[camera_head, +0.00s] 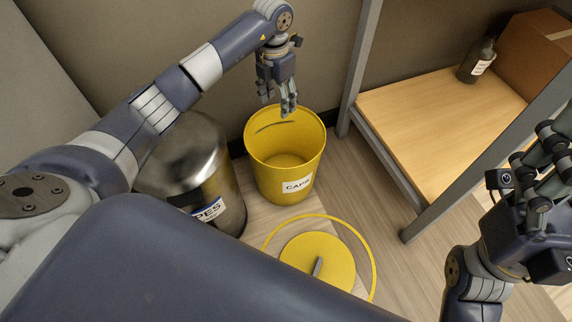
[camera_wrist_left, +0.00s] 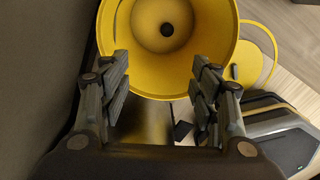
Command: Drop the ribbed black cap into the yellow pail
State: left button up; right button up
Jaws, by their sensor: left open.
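The yellow pail (camera_head: 264,170), labelled CAPS, stands open on the floor; it also fills the top of the left wrist view (camera_wrist_left: 222,75). My right gripper (camera_head: 540,150) is at the right edge, away from the pail.
A metal bin (camera_head: 190,155) with a partly hidden label stands left of the pail. A yellow lid (camera_head: 335,255) and a yellow ring (camera_head: 373,262) are on the floor in front. A wooden shelf (camera_head: 430,115) at right bears a dark bottle (camera_head: 470,66) and a cardboard box (camera_head: 535,55).

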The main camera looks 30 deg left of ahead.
pick_arm(q)
notch_tip(320, 180, up, 6)
jog(key=shift+r, duration=0.25)
dwell(0.5)
